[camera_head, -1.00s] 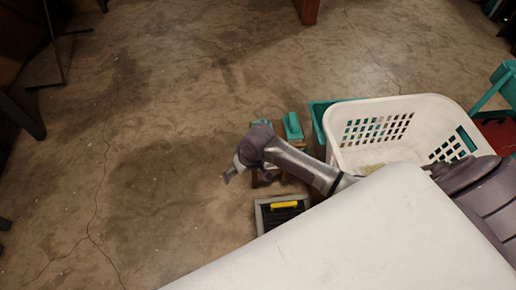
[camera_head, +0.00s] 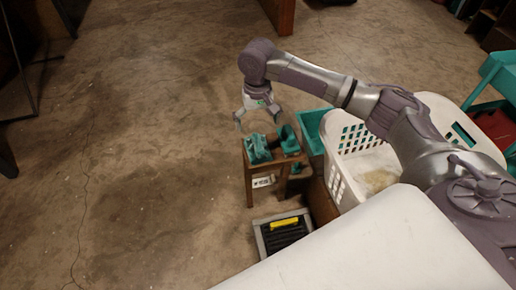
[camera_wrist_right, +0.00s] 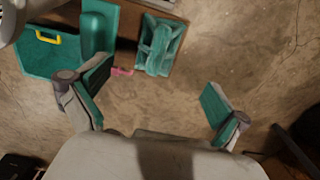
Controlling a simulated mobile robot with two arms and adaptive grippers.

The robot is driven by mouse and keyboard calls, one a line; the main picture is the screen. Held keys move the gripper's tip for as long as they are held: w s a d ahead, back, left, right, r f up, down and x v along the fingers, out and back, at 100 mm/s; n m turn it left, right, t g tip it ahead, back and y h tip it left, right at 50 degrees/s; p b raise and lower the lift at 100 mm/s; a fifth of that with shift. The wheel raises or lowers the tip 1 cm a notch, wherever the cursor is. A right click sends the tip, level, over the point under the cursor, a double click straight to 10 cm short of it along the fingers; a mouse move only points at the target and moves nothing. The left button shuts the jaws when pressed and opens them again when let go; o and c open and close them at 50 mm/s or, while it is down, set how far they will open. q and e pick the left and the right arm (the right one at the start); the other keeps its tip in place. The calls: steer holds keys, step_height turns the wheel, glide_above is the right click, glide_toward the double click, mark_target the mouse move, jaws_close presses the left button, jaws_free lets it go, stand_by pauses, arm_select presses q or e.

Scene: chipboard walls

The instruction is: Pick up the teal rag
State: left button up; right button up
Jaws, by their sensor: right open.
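My right gripper (camera_head: 257,114) is open and empty, above and just behind the rag in the head view. In the right wrist view its two fingers (camera_wrist_right: 157,85) are wide apart, with the rag beyond the gap between them. My left gripper is out of view.
Another teal object (camera_head: 288,139) stands beside the rag on the stool. A teal bin (camera_head: 311,125) and a white laundry basket (camera_head: 345,185) are to the right. A dark crate with a yellow handle (camera_head: 286,223) is in front.

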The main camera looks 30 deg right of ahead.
mark_target(258, 142)
step_height(258, 142, down, 5)
steer(key=shift+f+b, duration=0.1)
steer(key=shift+b, duration=0.45)
steer(key=shift+w+f, duration=0.1)
steer(key=shift+f, duration=0.55)
steer(key=f, duration=0.1)
steer(key=f+b, duration=0.2)
steer(key=f, duration=0.1)
steer(key=shift+w+d, duration=0.2)
steer(key=shift+d, duration=0.05)
steer(key=shift+f, duration=0.3)
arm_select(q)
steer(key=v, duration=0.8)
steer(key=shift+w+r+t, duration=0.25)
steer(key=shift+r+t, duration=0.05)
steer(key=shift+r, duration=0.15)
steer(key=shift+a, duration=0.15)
